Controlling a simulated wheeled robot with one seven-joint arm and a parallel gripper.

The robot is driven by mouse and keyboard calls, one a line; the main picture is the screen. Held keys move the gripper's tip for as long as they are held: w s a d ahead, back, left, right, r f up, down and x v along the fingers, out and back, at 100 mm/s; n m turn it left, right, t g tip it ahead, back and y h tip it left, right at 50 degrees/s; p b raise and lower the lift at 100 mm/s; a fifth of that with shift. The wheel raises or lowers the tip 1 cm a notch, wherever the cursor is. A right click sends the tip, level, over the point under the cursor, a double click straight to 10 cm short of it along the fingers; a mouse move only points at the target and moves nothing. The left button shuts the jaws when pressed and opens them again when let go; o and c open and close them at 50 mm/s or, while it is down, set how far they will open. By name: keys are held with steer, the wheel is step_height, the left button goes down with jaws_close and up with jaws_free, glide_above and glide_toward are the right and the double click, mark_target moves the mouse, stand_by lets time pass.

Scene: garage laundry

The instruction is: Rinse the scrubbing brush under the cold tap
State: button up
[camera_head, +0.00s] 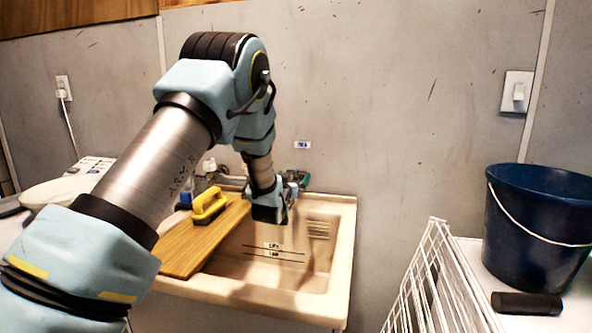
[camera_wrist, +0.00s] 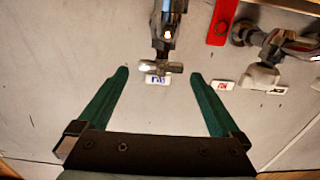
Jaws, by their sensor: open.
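The scrubbing brush (camera_head: 208,206) has a yellow handle and dark bristles. It lies on a wooden board (camera_head: 190,246) over the left part of the beige sink (camera_head: 342,245). My gripper (camera_wrist: 158,73) is open and empty, facing the wall behind the sink. Between its green fingertips, in the wrist view, is a metal cross-shaped tap handle (camera_wrist: 160,67) beside a label with blue lettering (camera_wrist: 157,80). I cannot tell how far the fingers are from the handle. In the head view my gripper (camera_head: 291,191) partly hides the taps.
A second tap (camera_wrist: 262,76) with a red-lettered label (camera_wrist: 222,84) and a red tag (camera_wrist: 222,20) are right in the wrist view. The basin's right part is uncovered.

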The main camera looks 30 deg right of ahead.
mark_target(294, 174)
steer(key=shift+p+x, duration=0.55)
steer(key=shift+x, duration=1.65)
steer(key=shift+a, duration=0.1)
